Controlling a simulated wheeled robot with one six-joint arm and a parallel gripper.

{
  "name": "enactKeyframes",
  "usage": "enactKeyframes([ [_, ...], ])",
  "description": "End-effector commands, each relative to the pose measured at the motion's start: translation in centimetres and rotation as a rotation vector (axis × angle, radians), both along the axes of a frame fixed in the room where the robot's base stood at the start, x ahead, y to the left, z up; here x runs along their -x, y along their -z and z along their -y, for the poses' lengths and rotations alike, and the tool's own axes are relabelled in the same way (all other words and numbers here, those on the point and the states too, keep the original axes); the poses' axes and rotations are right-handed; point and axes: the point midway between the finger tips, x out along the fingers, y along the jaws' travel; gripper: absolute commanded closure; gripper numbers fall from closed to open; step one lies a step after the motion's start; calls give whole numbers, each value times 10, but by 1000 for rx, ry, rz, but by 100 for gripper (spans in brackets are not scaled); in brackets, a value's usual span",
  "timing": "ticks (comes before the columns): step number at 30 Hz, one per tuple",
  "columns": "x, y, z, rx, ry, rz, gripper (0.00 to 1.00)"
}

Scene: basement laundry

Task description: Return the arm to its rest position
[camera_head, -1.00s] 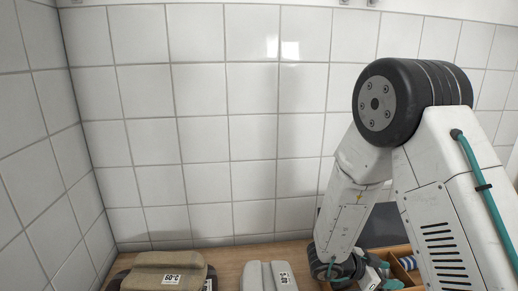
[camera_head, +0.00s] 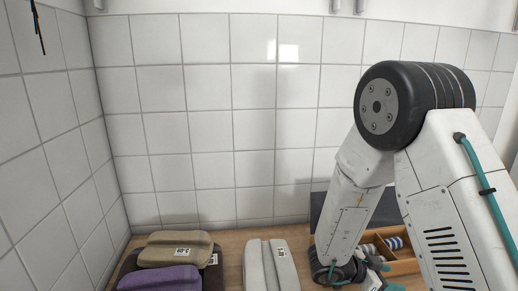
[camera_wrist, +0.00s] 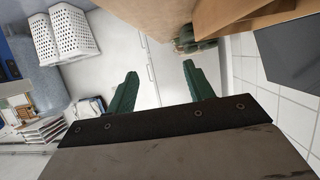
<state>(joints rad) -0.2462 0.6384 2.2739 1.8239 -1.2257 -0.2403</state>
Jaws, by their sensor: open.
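My arm stands at the right of the head view, with its elbow raised and its forearm hanging down to the wooden counter (camera_head: 228,250). My gripper (camera_wrist: 160,85) shows two dark green fingers in the wrist view. They are spread apart with nothing between them, and pale floor shows beyond. In the head view the gripper end is low at the right, in front of the wooden tray, and partly cut off by the bottom edge.
A wooden compartment tray (camera_head: 402,267) holds striped rolls. A dark panel (camera_head: 385,210) stands behind my forearm. Folded olive (camera_head: 165,252), purple (camera_head: 160,280) and grey (camera_head: 262,268) cloths lie left. White baskets (camera_wrist: 75,30) and shelves (camera_wrist: 35,128) appear in the wrist view.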

Motion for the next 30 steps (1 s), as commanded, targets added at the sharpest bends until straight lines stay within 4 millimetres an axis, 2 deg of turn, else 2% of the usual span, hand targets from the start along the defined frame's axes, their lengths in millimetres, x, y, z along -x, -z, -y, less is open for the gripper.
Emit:
enactKeyframes([
  [3,-2,-1,0,-6,-5,5,48],
  [11,-21,-8,-8,-92,-87,58,48],
  [20,-55,-29,-23,-248,-241,145,48],
  [26,-83,-61,-47,-409,-432,215,48],
  [30,-97,-103,-79,-557,-649,251,48],
])
